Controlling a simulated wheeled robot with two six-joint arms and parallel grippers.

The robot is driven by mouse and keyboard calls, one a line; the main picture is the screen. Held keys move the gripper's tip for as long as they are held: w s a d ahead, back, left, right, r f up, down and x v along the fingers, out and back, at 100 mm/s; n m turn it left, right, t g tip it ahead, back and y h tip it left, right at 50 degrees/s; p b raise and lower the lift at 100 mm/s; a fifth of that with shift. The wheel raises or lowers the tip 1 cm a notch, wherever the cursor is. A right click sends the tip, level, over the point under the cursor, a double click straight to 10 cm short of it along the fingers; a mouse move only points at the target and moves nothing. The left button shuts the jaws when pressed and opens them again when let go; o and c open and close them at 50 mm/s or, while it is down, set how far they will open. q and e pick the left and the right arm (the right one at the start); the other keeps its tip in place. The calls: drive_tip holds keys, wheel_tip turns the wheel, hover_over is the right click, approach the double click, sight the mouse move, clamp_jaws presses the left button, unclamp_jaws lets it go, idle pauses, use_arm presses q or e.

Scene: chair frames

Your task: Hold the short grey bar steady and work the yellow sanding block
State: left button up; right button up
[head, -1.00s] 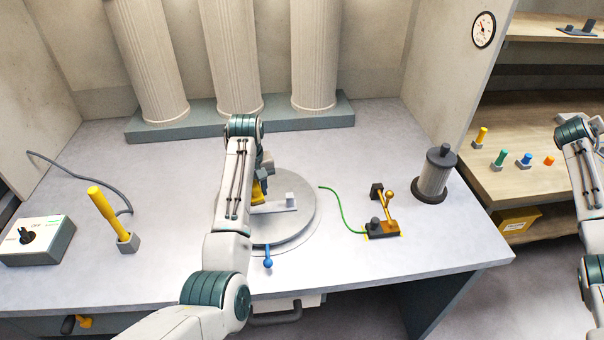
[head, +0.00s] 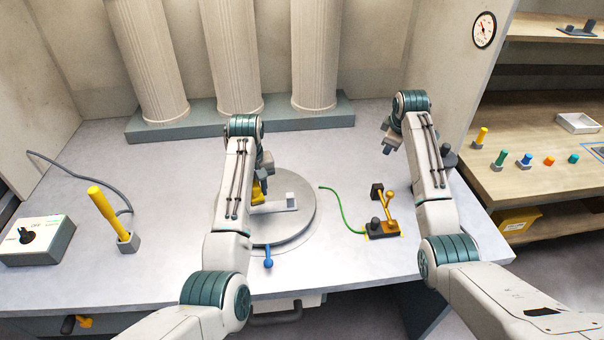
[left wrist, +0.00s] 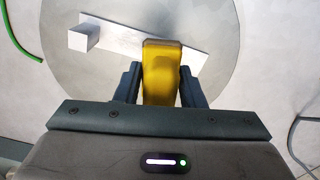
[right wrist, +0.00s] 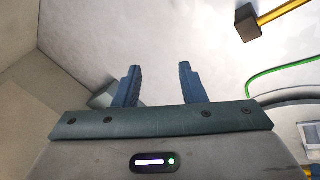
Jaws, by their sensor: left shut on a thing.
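The short grey bar (head: 269,208) lies on the round grey turntable (head: 300,230), with a raised square block at its right end. The bar also shows in the left wrist view (left wrist: 120,40). My left gripper (left wrist: 160,85) is shut on the yellow sanding block (left wrist: 161,70), which lies across the bar away from its raised end. Whether the block presses on the bar I cannot tell. In the head view my left arm partly hides the yellow block (head: 257,196). My right gripper (head: 386,138) is open and empty above the table, right of and behind the turntable.
A black base with an orange lever (head: 388,208) and a green cable (head: 340,210) stand right of the turntable. A yellow-handled tool (head: 105,210) and a switch box (head: 38,240) are at the left. Columns (head: 236,60) line the back. A shelf (head: 540,180) stands right.

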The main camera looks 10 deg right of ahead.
drive_tip(key=s+a+f+n+g+y, duration=0.1)
drive_tip(key=s+a+n+y, duration=0.1)
drive_tip(key=a, duration=0.6)
drive_tip(key=s+a+f+n+g+y, duration=0.1)
drive_tip(key=s+a+n, duration=0.1)
drive_tip(key=a, duration=0.6)
drive_tip(key=n+g+y, duration=0.2)
drive_tip(key=n+g, duration=0.1)
approach(292, 195)
wheel_tip(292, 195, down, 2)
drive_tip(key=x, duration=0.8)
drive_tip(key=shift+a+r, duration=0.15)
drive_tip(key=shift+a, duration=0.1)
clamp_jaws()
drive_tip(key=shift+w, duration=0.1)
drive_tip(key=shift+o, duration=0.7)
unclamp_jaws()
drive_tip(key=shift+c, duration=0.4)
